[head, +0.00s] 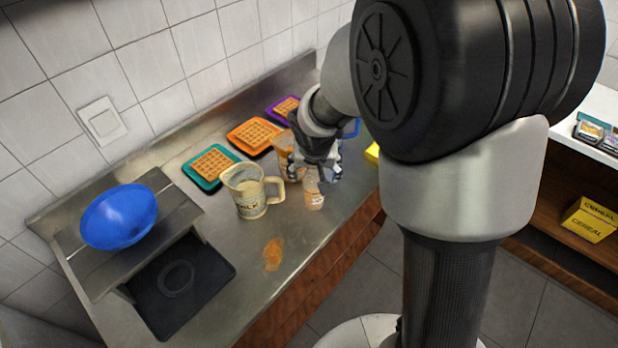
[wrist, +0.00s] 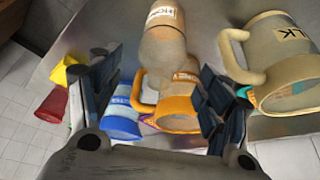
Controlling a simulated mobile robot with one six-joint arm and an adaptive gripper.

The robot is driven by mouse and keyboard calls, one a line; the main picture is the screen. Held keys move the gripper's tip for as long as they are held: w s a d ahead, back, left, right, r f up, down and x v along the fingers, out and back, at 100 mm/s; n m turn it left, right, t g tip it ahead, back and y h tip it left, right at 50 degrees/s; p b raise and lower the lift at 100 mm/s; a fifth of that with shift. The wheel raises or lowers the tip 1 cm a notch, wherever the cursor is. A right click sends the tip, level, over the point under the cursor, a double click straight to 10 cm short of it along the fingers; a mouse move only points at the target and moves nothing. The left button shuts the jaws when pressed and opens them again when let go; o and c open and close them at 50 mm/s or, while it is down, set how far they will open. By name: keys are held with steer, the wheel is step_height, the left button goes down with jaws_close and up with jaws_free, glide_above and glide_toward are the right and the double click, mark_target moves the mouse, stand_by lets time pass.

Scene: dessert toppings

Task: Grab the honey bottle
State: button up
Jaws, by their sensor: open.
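The honey bottle (head: 314,196) stands on the metal counter near its front edge. It is a pale, see-through bottle with a label. In the wrist view the bottle (wrist: 163,45) is at the top centre, just beyond and between my fingertips. My gripper (head: 320,172) is just above and behind the bottle in the head view, pointing down. In the wrist view my gripper (wrist: 160,75) is open, with dark fingers left and right and nothing clasped. An orange pitcher (wrist: 178,108), also labelled honey, is lower between the fingers.
A beige milk pitcher (head: 250,192) stands left of the bottle. A blue pitcher (wrist: 122,108) is near my left finger. Waffles lie on teal (head: 195,180), orange and purple plates. A blue bowl (head: 120,216) sits far left.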

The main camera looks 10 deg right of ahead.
steer(key=shift+b+x, duration=1.05)
steer(key=shift+x, duration=2.05)
steer(key=shift+r, duration=0.1)
steer(key=shift+c, duration=0.2)
steer(key=c, duration=1.3)
